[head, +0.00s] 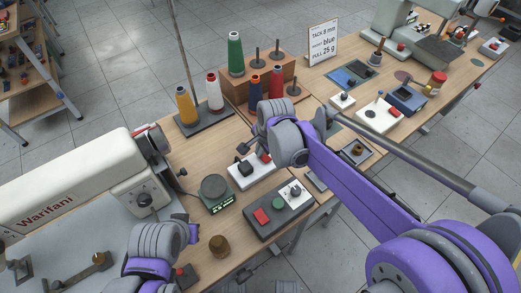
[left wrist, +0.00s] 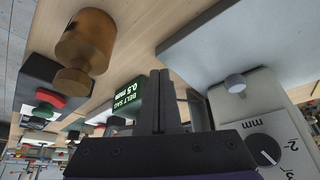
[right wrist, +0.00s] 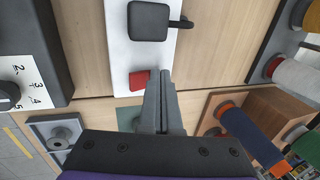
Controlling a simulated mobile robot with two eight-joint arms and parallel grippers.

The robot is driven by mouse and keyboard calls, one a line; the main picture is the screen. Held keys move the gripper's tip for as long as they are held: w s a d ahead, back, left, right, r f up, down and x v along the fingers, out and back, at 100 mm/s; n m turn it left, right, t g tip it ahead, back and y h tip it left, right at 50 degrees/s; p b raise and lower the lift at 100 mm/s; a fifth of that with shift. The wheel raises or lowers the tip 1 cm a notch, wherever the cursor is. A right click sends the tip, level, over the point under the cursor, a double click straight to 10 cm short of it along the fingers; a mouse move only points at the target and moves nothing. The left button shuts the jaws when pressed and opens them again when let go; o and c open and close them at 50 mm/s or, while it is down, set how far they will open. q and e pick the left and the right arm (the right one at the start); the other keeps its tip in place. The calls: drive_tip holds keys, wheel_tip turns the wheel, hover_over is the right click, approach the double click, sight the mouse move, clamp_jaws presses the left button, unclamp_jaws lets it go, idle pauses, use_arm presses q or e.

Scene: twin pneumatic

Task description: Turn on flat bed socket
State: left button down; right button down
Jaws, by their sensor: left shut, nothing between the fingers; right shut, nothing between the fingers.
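A white socket strip (head: 243,177) lies on the table in the middle of the head view, with a black plug (head: 245,168) in it and a red switch at its far end. In the right wrist view the same strip (right wrist: 118,55) shows its black plug (right wrist: 148,21) and red switch (right wrist: 138,80). My right gripper (right wrist: 160,76) is shut and empty, its tips close beside the red switch; I cannot tell whether they touch. Whether the switch is on cannot be told. My left gripper (left wrist: 163,75) is shut and empty near the green gauge display (left wrist: 130,97).
A white sewing machine (head: 70,190) stands at the left. A box with red and green buttons (head: 270,218) and a brass weight (head: 219,246) lie at the front. Thread cones, including a green one (head: 235,52), stand behind.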

sight(264, 161)
drive_tip(key=shift+s+d, duration=0.1)
drive_tip(key=shift+s, duration=0.05)
use_arm(q)
drive_tip(key=shift+r, duration=0.15)
use_arm(e)
drive_tip(key=shift+s+d+r, duration=0.1)
drive_tip(key=shift+s+d, duration=0.3)
drive_tip(key=shift+s, duration=0.15)
use_arm(q)
drive_tip(key=shift+r, duration=0.1)
use_arm(e)
drive_tip(key=shift+r, duration=0.1)
